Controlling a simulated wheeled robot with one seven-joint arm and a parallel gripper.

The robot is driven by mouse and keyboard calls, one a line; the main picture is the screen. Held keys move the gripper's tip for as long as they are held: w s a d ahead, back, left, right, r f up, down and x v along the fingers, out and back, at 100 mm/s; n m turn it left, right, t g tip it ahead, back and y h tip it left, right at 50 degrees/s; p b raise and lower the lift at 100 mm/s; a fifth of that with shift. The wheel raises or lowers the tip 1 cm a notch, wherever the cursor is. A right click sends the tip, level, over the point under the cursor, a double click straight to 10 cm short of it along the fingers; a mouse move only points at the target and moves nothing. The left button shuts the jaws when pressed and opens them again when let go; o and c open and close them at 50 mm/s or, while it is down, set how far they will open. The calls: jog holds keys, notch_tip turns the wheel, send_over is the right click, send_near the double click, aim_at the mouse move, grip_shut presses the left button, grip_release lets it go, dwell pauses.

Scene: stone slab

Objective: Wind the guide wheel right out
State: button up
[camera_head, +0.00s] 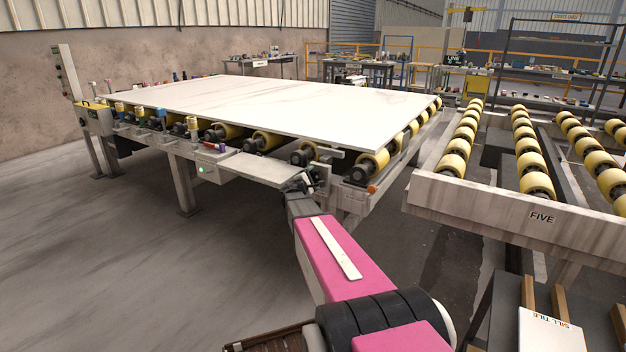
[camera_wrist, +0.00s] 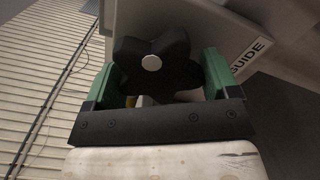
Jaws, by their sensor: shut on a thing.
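The guide wheel is a black lobed hand knob (camera_wrist: 168,48) with a pale round cap at its centre, in the middle of the wrist view. My gripper (camera_wrist: 159,68) has its two green fingers on opposite sides of the wheel and is shut on it. A white label reading GUIDE (camera_wrist: 251,55) is on the pale panel to the right of the wheel. In the head view my gripper (camera_head: 303,183) is at the front edge of the roller table, near its right corner. The wheel cannot be made out clearly there, and its shaft is hidden.
A large white stone slab (camera_head: 250,103) lies on the yellow rollers. A control box with a green light (camera_head: 202,169) is left of my gripper. A roller frame marked FIVE (camera_head: 520,212) stands to the right. Open floor (camera_head: 90,250) lies at the left.

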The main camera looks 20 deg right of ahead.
jog(key=n, duration=0.6)
jog(key=shift+s+d+f, duration=0.1)
jog(key=shift+s+f, duration=0.1)
jog(key=n, duration=0.5)
jog(key=shift+s+d+n, duration=0.1)
jog(key=shift+s+n, duration=0.05)
jog(key=shift+n, duration=0.25)
jog(key=o, duration=0.8)
jog(key=v, duration=1)
jog(key=shift+s+a, duration=0.3)
